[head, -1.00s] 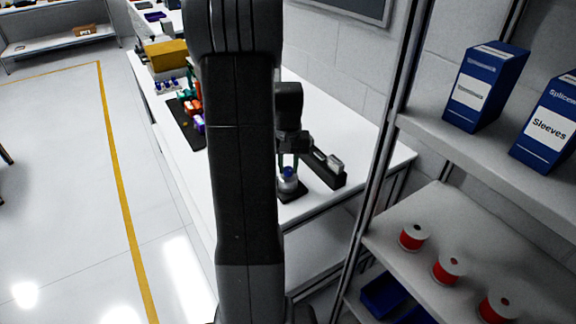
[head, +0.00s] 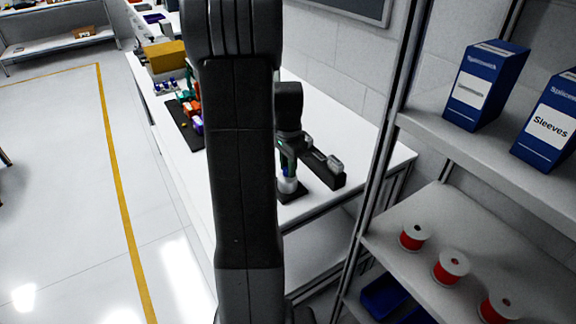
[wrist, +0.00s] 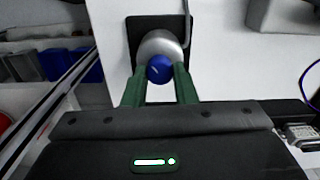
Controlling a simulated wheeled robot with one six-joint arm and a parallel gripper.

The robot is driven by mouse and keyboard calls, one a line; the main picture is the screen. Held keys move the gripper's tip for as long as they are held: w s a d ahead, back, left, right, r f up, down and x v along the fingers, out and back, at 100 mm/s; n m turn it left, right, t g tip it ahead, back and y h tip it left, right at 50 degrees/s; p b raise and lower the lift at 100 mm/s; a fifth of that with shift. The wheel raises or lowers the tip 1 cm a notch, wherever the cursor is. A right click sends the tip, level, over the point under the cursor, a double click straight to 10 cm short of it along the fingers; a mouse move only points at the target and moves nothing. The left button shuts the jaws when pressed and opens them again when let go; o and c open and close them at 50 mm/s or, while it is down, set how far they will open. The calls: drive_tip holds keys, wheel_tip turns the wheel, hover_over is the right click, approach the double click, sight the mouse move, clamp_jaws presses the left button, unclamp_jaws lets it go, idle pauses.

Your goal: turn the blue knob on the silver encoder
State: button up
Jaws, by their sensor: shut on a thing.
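The silver encoder (wrist: 165,42) stands on a black base plate (wrist: 187,62) near the edge of the white bench. Its round blue knob (wrist: 159,69) has a pale line on top, slanted in the wrist view. My gripper (wrist: 160,80) is shut on the blue knob, with one green finger on each side of it.
A black mat (head: 184,120) with colored parts lies farther back. A shelf rack with red spools (head: 452,266) and blue boxes (head: 487,85) stands at the right.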

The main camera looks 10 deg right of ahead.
drive_tip(key=m, duration=0.6)
drive_tip(key=shift+m, duration=0.3)
idle(0.4)
drive_tip(key=o, duration=1)
drive_tip(key=shift+r, duration=0.15)
wheel_tip(320, 180, up, 14)
drive_tip(key=shift+f+b, duration=0.2)
drive_tip(key=shift+b, duration=0.2)
drive_tip(key=shift+f, duration=0.15)
